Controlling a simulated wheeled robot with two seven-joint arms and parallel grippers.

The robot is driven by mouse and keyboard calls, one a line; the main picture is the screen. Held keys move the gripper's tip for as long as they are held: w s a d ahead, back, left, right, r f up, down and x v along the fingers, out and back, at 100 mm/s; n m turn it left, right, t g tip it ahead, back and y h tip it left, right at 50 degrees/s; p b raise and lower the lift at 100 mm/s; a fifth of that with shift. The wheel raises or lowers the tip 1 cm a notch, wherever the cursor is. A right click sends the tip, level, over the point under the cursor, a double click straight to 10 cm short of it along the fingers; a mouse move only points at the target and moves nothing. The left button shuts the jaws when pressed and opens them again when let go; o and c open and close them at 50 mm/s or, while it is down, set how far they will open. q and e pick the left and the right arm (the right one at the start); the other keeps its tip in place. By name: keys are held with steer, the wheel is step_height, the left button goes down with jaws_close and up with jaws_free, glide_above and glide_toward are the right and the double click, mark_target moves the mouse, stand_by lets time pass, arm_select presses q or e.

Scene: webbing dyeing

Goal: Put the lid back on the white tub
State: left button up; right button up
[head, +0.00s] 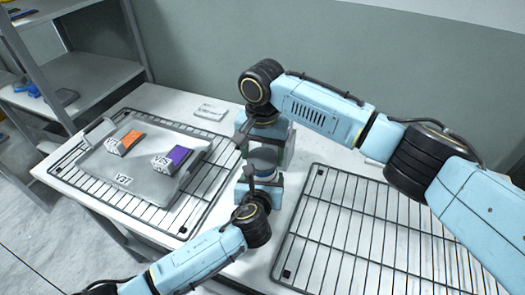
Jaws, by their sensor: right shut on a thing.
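My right gripper (264,142) points down over the middle of the table, between the two racks. It is shut on a pale grey round piece (263,156), which looks like the lid; the fingers hide much of it. My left gripper (263,174) comes in from below and sits right under and in front of the right one. Its fingers are largely covered, so I cannot tell whether it is open or shut. The white tub cannot be made out clearly; the grippers cover the spot between them. Whether the lid touches the tub is hidden.
A grey tray (118,182) with an orange-topped block (130,140) and a purple-topped block (176,157) stands on the left wire rack (205,190). An empty wire rack (350,225) lies at the right. A small white card (210,112) lies at the back. Metal shelves (85,75) stand at the left.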

steer(key=shift+f, duration=0.1)
steer(key=shift+f, duration=0.8)
steer(key=shift+f, duration=0.55)
arm_select(q)
steer(key=c, duration=0.5)
steer(key=shift+f, duration=0.1)
arm_select(e)
steer(key=m, duration=0.3)
steer(key=o, duration=0.9)
steer(key=shift+o, duration=0.2)
